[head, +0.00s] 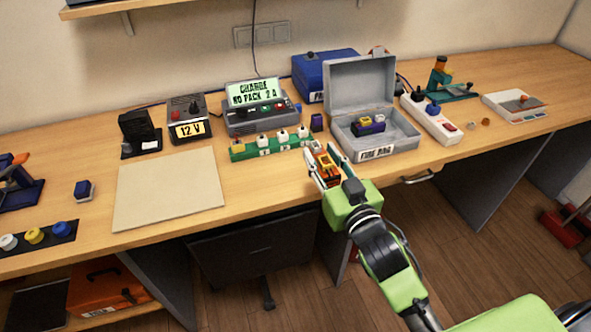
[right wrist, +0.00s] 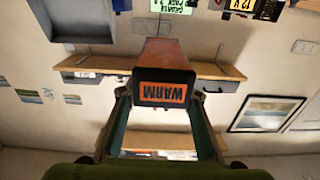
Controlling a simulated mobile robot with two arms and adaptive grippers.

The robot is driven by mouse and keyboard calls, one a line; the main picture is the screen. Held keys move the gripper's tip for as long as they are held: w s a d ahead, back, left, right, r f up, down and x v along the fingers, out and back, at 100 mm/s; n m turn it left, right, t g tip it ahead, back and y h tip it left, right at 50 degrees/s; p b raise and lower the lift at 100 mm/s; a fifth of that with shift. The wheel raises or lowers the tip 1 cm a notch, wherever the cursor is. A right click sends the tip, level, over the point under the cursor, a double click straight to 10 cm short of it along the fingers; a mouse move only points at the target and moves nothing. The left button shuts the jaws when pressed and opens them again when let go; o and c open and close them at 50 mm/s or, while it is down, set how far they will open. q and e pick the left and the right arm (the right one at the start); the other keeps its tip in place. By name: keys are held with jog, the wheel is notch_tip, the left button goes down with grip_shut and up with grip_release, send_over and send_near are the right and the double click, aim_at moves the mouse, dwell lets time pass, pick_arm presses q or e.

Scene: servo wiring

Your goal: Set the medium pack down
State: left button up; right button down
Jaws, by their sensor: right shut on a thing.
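The pack, orange-red with a dark end, is in my right gripper (head: 325,166) near the bench's front edge; its size class cannot be told for sure. In the head view the pack (head: 328,172) shows between the two fingers. In the right wrist view the pack (right wrist: 163,75) shows a dark face with an orange label reading WARM, upside down, with a finger on each side. My right gripper is shut on it. Its height over the bench is hard to tell. My left gripper is not in view.
A green terminal strip (head: 272,146) and the grey charger (head: 255,122) lie behind the gripper. A beige mat (head: 168,190) lies bare to the left. A white power strip (head: 430,120) is farther right.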

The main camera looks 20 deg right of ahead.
jog(key=shift+r, duration=0.1)
jog(key=w+f, duration=0.2)
jog(key=w, duration=0.2)
jog(key=w+a+f, duration=0.1)
jog(key=w+f, duration=0.2)
jog(key=w, duration=0.1)
jog(key=w+f+p, duration=0.1)
jog(key=w+f, duration=0.2)
jog(key=w, duration=0.1)
jog(key=shift+w+a+f, duration=0.25)
jog(key=shift+w+a, duration=0.05)
jog(key=shift+w, duration=0.05)
jog(key=f, duration=0.1)
jog(key=w+f, duration=0.1)
jog(key=f, duration=0.1)
jog(key=shift+w+a+f, duration=0.1)
jog(key=shift+f+p, duration=0.25)
jog(key=shift+p, duration=0.1)
jog(key=shift+f, duration=0.2)
